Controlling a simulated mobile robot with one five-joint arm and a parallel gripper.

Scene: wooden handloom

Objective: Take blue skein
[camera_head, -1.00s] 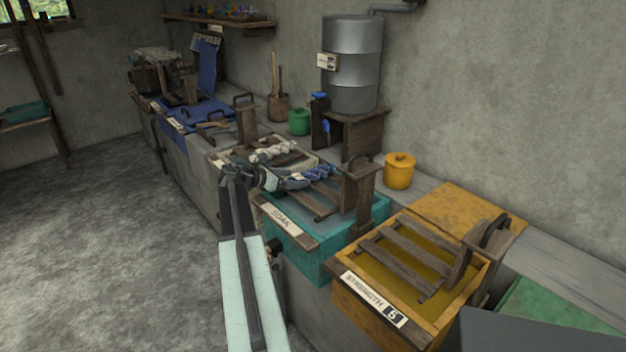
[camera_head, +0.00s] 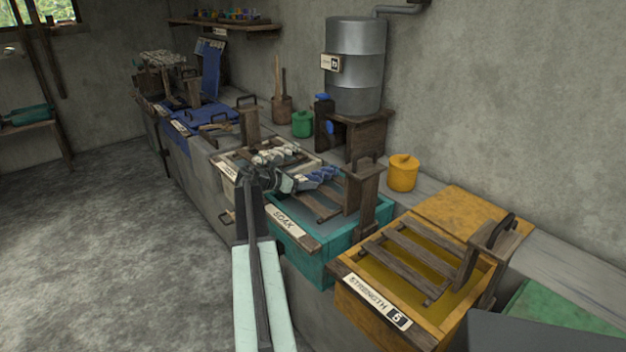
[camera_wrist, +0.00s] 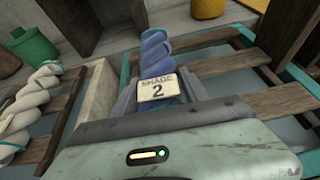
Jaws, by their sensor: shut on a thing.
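The blue skein (camera_wrist: 153,52) is a twisted hank with a tag reading "SHADE 2" (camera_wrist: 157,88). In the head view the blue skein (camera_head: 322,174) is above the slats of the teal vat (camera_head: 318,258) labelled "SOAK". Whether the skein touches the slats cannot be told.
A white twisted skein (camera_wrist: 32,108) lies on the pale vat to the left. A yellow vat (camera_head: 408,322) marked "STRENGTH" stands to the right. A dark wooden post (camera_head: 364,200) rises at the teal vat's right side. A yellow pot (camera_head: 403,173) stands behind. The floor at left is clear.

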